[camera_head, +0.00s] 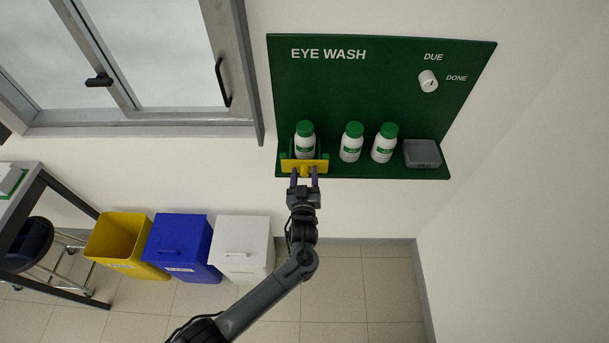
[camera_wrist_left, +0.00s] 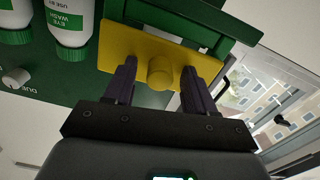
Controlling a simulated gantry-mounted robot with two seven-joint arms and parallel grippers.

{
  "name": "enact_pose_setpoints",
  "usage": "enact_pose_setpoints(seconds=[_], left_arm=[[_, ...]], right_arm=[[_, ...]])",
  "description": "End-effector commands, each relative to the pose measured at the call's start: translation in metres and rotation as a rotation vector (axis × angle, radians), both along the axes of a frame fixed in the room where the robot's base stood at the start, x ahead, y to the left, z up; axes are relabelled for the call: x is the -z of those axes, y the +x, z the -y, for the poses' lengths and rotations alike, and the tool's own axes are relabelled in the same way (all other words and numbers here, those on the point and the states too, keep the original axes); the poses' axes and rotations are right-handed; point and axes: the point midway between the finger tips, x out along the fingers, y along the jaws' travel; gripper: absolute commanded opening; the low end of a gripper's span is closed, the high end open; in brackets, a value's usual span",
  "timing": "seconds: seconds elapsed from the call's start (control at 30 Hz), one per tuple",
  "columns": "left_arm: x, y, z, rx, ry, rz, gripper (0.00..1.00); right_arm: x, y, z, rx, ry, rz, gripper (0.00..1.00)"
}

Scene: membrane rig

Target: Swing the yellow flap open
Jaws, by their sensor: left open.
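The yellow flap (camera_head: 290,167) closes the front of a green holder on the shelf of the green eye wash board. A white bottle with a green cap (camera_head: 305,139) stands behind it. My left gripper (camera_head: 304,176) is open at the flap's front. In the left wrist view the yellow flap (camera_wrist_left: 135,57) carries a round yellow knob (camera_wrist_left: 160,75), which sits between the two open fingers of my left gripper (camera_wrist_left: 160,88). I cannot tell whether the fingers touch the flap. My right gripper is not in view.
Two more white bottles (camera_head: 352,142) and a grey box (camera_head: 422,153) stand on the shelf to the right. A white dial (camera_head: 428,81) is on the board. Yellow, blue (camera_head: 182,248) and white bins stand below. A window (camera_head: 140,60) is at left.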

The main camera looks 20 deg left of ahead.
Motion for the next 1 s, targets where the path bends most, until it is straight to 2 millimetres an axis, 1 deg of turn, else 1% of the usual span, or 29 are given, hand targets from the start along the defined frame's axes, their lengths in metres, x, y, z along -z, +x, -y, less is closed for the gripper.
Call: enact_pose_setpoints(seconds=[0.07, 0.17, 0.43, 0.77, 1.0], left_arm=[[0.000, 0.000, 0.000, 0.000, 0.000, 0.000, 0.55], [0.000, 0.000, 0.000, 0.000, 0.000, 0.000, 0.41], [0.000, 0.000, 0.000, 0.000, 0.000, 0.000, 0.00], [-0.001, -0.001, -0.001, 0.006, 0.000, 0.001, 0.00], [-0.003, -0.009, -0.008, 0.069, 0.003, 0.000, 0.00]], right_arm=[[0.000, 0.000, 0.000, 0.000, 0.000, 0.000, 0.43], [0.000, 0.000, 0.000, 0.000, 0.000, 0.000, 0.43], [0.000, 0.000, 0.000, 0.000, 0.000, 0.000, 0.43], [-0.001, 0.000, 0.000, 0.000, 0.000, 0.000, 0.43], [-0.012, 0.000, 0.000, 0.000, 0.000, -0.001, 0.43]])
